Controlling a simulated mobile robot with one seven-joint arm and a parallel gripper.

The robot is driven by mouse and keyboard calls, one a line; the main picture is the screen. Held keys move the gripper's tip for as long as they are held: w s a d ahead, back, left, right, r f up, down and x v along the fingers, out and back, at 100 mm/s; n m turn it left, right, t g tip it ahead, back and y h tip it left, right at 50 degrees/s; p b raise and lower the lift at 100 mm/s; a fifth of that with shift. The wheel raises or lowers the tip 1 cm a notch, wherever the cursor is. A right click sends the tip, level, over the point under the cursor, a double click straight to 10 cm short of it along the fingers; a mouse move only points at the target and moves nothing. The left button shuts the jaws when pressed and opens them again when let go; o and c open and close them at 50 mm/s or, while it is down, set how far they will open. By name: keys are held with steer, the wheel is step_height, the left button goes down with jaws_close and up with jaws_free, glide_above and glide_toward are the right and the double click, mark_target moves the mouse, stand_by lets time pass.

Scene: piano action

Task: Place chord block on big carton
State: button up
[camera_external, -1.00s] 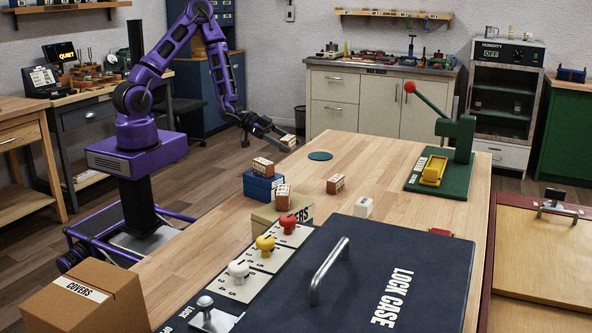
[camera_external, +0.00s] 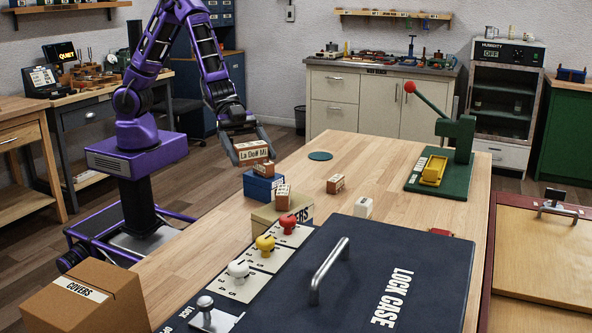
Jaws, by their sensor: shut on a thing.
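My gripper (camera_external: 250,146) is shut on a wooden chord block (camera_external: 253,152) lettered "La Do# Mi". It holds the block just above another small block (camera_external: 262,169) on the blue box (camera_external: 262,187), overlapping it in the picture; I cannot tell the exact gap. A large brown carton (camera_external: 112,310) labelled "COVERS" is at the front left, well to the lower left of my gripper. A smaller tan carton (camera_external: 266,220), with partly hidden lettering, stands behind the lock case, with a block (camera_external: 283,196) on or in front of it.
The dark lock case (camera_external: 390,270) with a handle fills the front of the wooden table. Red, yellow and white knobs (camera_external: 265,243) line its left side. Another block (camera_external: 335,184) and a white piece (camera_external: 363,207) sit mid-table. A green press (camera_external: 455,150) stands at the right.

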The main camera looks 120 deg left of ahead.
steer(key=d+r+m+g+h, duration=0.1)
steer(key=d+m+g+h, duration=0.15)
steer(key=d, duration=1.75)
steer(key=m+g+h, duration=0.1)
steer(key=m+g, duration=0.2)
glide_above(79, 289)
step_height(79, 289, down, 5)
steer(key=shift+f+b, duration=0.15)
steer(key=shift+b, duration=0.25)
steer(key=shift+h, duration=0.25)
steer(key=shift+f, duration=2.2)
steer(key=shift+f+b, duration=0.2)
steer(key=shift+b, duration=0.1)
steer(key=o, duration=1.1)
steer(key=shift+r, duration=0.2)
